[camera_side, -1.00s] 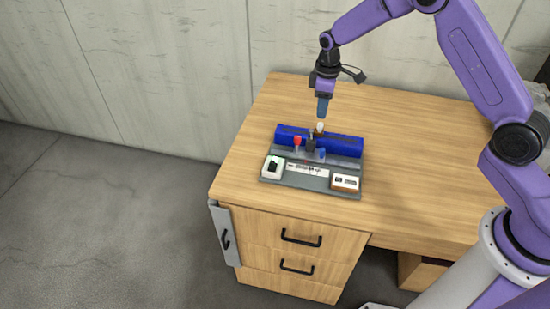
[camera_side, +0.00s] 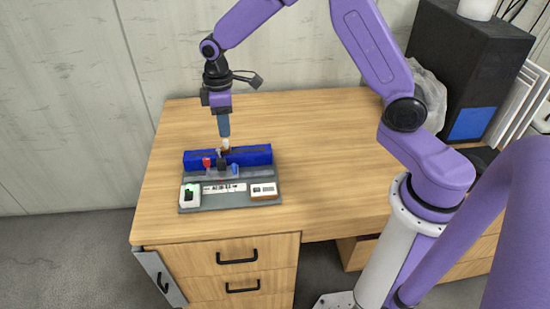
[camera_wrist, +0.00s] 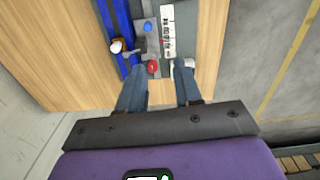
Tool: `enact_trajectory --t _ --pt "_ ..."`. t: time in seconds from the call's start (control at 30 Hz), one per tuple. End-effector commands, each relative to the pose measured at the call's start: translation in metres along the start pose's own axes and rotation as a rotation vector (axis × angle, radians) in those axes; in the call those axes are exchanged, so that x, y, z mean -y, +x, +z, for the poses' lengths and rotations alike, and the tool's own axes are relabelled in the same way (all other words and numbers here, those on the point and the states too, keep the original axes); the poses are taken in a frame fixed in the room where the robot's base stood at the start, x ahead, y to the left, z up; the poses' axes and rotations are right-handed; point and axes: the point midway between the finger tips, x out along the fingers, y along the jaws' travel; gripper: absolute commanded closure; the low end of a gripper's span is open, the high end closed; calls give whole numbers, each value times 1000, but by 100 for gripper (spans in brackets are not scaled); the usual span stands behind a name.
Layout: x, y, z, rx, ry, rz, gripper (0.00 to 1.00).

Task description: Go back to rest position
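My gripper (camera_side: 223,130) points down above the back of the screw-jack fixture in the side view. A brown part with a white top (camera_side: 226,145) stands at the blue block, just below the fingertips; contact cannot be told.
A white box (camera_side: 190,195) and a brown-white box (camera_side: 263,190) sit on the plate's front corners. The wooden desk (camera_side: 330,150) is clear to the right.

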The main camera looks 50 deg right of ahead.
Motion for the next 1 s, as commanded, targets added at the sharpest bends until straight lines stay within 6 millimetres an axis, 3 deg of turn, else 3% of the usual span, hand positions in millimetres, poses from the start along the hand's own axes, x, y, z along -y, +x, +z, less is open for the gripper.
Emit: enact_trajectory --t 0.1,0.27,0.5,0.8,1.0 --pt "45 -26 16 -7 -37 2 66" --pt "100 -50 48 -11 -80 1 66" --pt "169 -75 115 -17 -146 -2 66" --pt "219 -83 208 -24 -219 -7 66" --pt "228 -81 238 -24 -242 -9 66"
